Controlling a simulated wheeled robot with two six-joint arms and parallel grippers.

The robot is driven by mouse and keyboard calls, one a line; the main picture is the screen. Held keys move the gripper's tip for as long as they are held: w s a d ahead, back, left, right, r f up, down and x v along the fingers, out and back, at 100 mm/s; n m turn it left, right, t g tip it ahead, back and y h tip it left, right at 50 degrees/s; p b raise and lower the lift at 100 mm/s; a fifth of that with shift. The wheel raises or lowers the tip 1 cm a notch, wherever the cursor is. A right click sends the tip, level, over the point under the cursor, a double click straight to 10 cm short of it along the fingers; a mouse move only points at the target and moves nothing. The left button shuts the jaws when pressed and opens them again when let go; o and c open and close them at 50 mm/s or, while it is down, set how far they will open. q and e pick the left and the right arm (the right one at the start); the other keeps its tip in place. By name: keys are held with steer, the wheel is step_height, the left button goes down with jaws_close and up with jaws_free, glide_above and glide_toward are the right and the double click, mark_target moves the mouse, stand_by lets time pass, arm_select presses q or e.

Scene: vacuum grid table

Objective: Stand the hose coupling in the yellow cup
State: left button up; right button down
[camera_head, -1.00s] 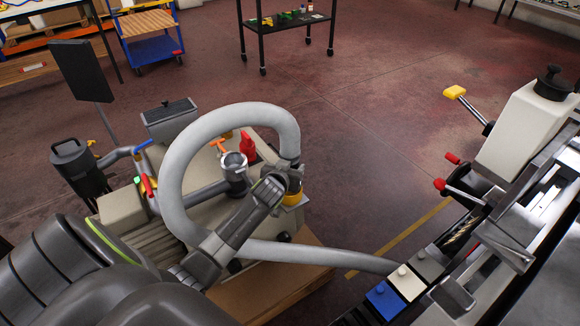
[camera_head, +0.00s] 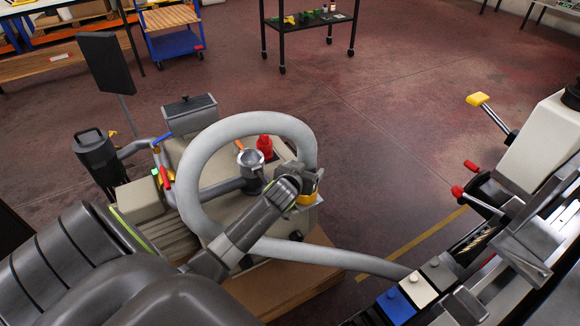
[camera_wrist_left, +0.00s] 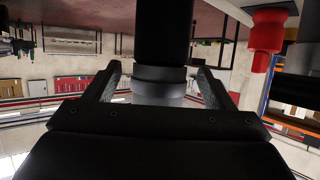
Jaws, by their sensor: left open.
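In the left wrist view, a black cylinder with a grey collar, which looks like the hose coupling (camera_wrist_left: 164,30), stands between the two fingers of the left gripper (camera_wrist_left: 160,92). The fingers are open, with gaps on both sides of it. The coupling's lower end is hidden, so I cannot tell how deep it sits in the cup. My right gripper is not in view.
A red bottle (camera_head: 265,147) and a grey metal cup-like part (camera_head: 251,168) stand on the machine near my left arm. A bench with blue and white blocks (camera_head: 396,305) and red-tipped levers is at the right. Open floor lies between.

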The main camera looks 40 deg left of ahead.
arm_select(q)
steer(key=p+v, duration=0.1)
steer(key=v, duration=1.4)
steer(key=shift+s+d, duration=0.15)
steer(key=shift+s, duration=0.1)
steer(key=shift+r, duration=0.1)
